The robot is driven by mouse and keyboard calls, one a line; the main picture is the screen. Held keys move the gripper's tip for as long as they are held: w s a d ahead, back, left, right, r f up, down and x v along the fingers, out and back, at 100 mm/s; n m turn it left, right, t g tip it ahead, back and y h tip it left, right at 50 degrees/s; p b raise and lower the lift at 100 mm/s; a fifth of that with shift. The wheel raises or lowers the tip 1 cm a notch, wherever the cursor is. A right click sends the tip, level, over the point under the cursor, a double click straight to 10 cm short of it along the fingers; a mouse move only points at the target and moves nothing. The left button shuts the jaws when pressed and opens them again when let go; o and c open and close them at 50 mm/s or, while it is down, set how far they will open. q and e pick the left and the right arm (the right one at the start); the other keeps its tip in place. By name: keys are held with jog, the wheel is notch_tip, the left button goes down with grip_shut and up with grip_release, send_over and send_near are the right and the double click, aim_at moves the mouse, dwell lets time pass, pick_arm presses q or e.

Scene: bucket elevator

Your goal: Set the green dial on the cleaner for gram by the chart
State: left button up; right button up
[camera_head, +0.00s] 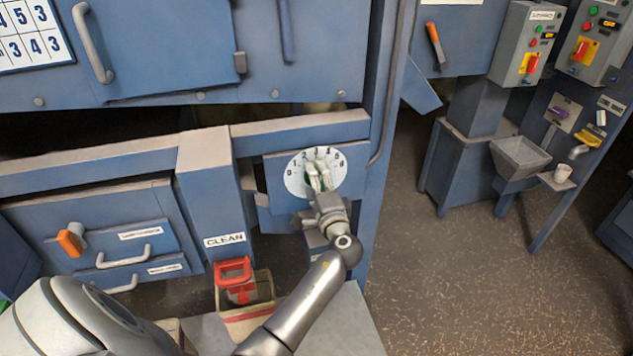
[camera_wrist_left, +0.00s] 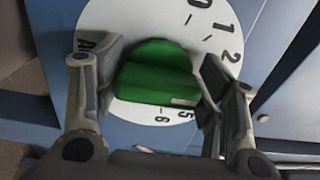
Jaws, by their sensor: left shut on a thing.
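The green dial (camera_wrist_left: 157,72) sits on a round white scale plate (camera_head: 294,183) with black numbers on the blue cleaner, above and right of the CLEAN label (camera_head: 224,240). My left gripper (camera_head: 319,177) is shut on the dial, one finger on each side in the left wrist view (camera_wrist_left: 160,85). A small white mark shows on the dial's lower right, near the 5. The right finger hides part of the scale, so I cannot tell the exact setting. The chart (camera_head: 33,35) is cut off at the top left; digits show but no row names. My right gripper is not in view.
A red handle (camera_head: 233,271) and a bin (camera_head: 247,319) are below the CLEAN label. Left are drawers with an orange knob (camera_head: 70,242). Grey control boxes (camera_head: 528,43) and a hopper (camera_head: 521,157) stand at the right. The floor between is clear.

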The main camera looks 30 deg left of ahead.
pick_arm(q)
jog(key=o, duration=1)
jog(key=v, duration=1.2)
